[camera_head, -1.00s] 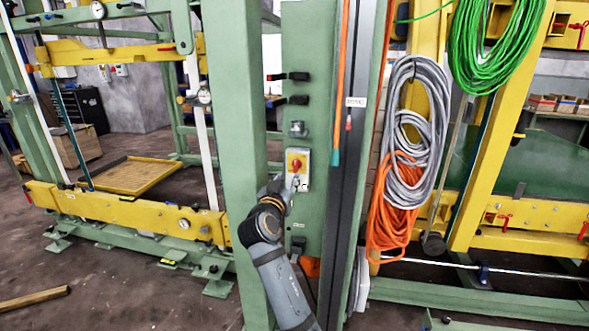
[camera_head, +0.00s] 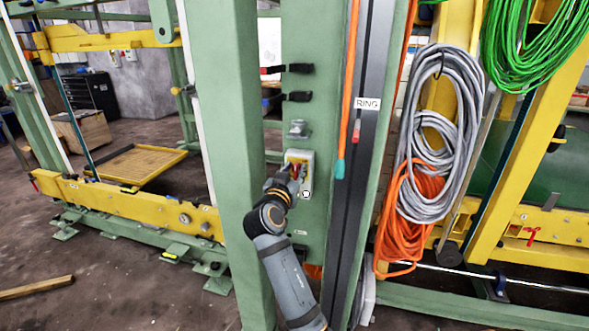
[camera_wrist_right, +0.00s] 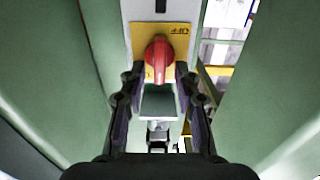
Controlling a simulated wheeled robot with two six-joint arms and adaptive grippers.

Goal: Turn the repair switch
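The repair switch is a red rotary knob (camera_wrist_right: 159,60) on a yellow plate (camera_wrist_right: 178,35) marked "OFF", set on a light grey box (camera_head: 306,160) on the green machine post. In the head view, my right gripper (camera_head: 291,171) is at the switch and covers much of the knob. In the right wrist view, the right gripper's (camera_wrist_right: 159,72) two fingers stand apart, one on each side of the knob's lower part. A narrow gap seems to show on both sides, so it does not look clamped. My left gripper is not in view.
Above the switch, the post carries a grey socket (camera_head: 298,130) and two black handles (camera_head: 298,97). An orange cable (camera_head: 349,80) hangs close on the right. Grey hose coils (camera_head: 437,140) and orange coils (camera_head: 405,225) hang further right. A wide green column (camera_head: 222,120) stands just left.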

